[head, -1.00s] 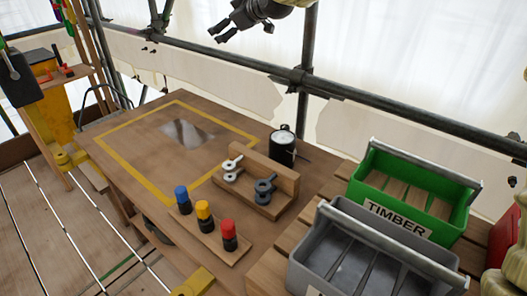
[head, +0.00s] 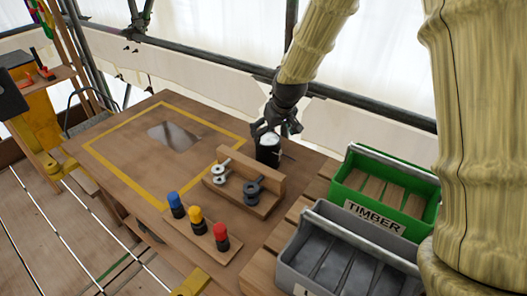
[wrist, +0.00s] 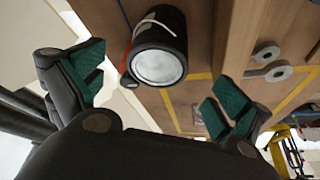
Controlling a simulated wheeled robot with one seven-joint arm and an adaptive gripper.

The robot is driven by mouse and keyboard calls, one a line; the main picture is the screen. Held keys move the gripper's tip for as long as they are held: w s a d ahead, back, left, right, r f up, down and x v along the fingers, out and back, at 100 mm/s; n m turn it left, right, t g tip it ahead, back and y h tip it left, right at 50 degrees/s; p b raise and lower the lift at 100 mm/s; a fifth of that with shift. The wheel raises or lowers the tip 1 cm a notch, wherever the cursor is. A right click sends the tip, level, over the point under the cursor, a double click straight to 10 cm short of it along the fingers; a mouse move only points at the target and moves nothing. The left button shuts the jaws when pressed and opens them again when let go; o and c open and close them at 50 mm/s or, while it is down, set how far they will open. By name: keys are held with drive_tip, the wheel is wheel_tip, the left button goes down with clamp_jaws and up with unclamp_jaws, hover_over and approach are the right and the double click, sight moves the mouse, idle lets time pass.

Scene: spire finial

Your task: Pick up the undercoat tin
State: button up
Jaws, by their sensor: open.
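The undercoat tin (head: 268,153) is a black can with a pale, light-grey top. It stands upright at the back edge of the wooden bench, behind a small wooden rack. In the wrist view the tin (wrist: 159,50) shows at the top centre, ahead of and between the two fingers. My gripper (head: 277,130) is right above and around the top of the tin in the head view, fingers pointing down. In the wrist view my gripper (wrist: 150,95) is open with green pads spread wide, and nothing is between the pads. I cannot tell whether a finger touches the tin.
The wooden rack (head: 262,165) with grey metal eye pieces stands close in front of the tin. Blue, yellow and red capped pieces (head: 196,215) stand on a strip nearby. A green TIMBER crate (head: 345,190) and a grey crate (head: 300,250) are at right. A rail (head: 350,97) runs behind the bench.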

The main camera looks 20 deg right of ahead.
sight(269, 140)
drive_tip(key=shift+p+x, duration=0.8)
drive_tip(key=shift+x, duration=3.25)
drive_tip(key=shift+w+r, duration=0.1)
drive_tip(key=shift+w, duration=0.1)
drive_tip(key=c, duration=1.5)
drive_tip(key=shift+r, duration=0.1)
drive_tip(key=shift+c, duration=0.2)
